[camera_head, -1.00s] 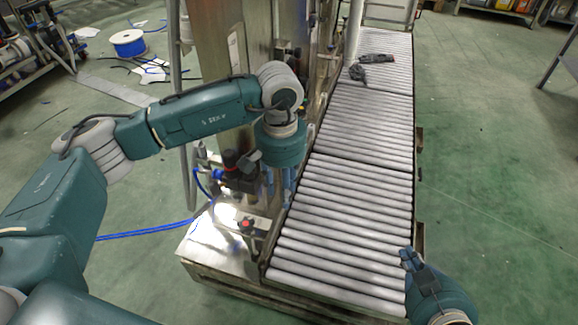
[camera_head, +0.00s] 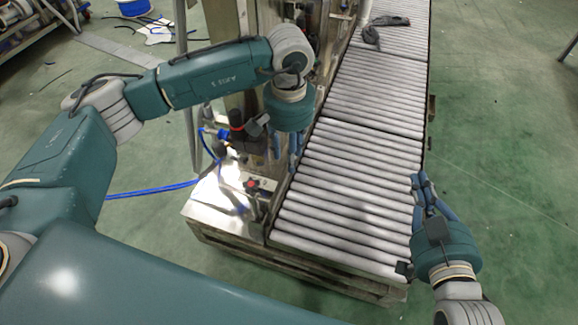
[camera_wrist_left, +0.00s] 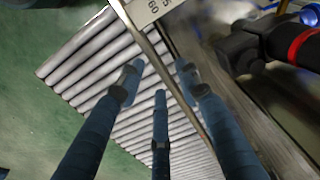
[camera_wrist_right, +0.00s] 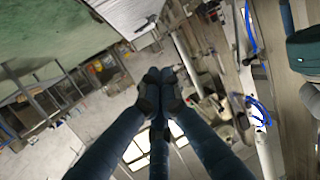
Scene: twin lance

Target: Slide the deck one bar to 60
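A long thin metal bar (camera_wrist_left: 151,45) runs diagonally along the edge of the roller deck (camera_wrist_left: 62,68) in the left wrist view. A pale scale plate (camera_wrist_left: 145,9) with a "60" mark sits by it at the top edge. My left gripper (camera_wrist_left: 158,75) has its fingers spread, with the bar passing between them; I cannot tell if they touch it. In the head view, my left gripper (camera_head: 284,148) hangs at the left side of the roller deck (camera_head: 345,190). My right gripper (camera_head: 420,185) is at the deck's right edge; its fingers look together and empty in the right wrist view (camera_wrist_right: 160,82).
A steel machine column with a dark valve unit (camera_head: 248,135) and a red button (camera_head: 251,184) stands left of the deck. Blue hoses (camera_head: 150,190) lie on the floor. A dark grey object (camera_head: 385,27) lies on the far rollers.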

